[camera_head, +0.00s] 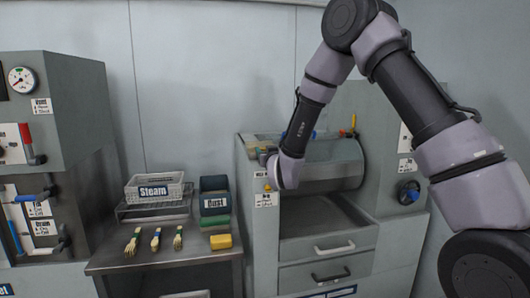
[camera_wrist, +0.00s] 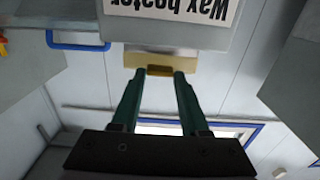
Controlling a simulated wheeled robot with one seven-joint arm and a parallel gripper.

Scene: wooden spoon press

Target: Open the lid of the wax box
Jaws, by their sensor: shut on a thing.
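In the wrist view, my gripper (camera_wrist: 159,76) has its two dark green fingers closed around a small brass-coloured tab (camera_wrist: 160,70). The tab sits on the edge of a pale beige block (camera_wrist: 160,58), below a grey box (camera_wrist: 118,30) with an upside-down "Wax heater" label (camera_wrist: 172,8). I cannot tell whether the beige part is the wax box lid or whether it is raised. In the head view, my arm reaches down to the left end of the grey machine (camera_head: 330,225); its wrist hides the fingers and the tab.
A drum (camera_head: 335,165) lies right of my wrist, above the machine's drawers. A steel table (camera_head: 120,262) at left holds a "Steam" basket (camera_head: 155,190), a "Burst" bin (camera_head: 216,200), a yellow block (camera_head: 221,241) and several wooden spoons. A blue handle (camera_wrist: 78,44) shows in the wrist view.

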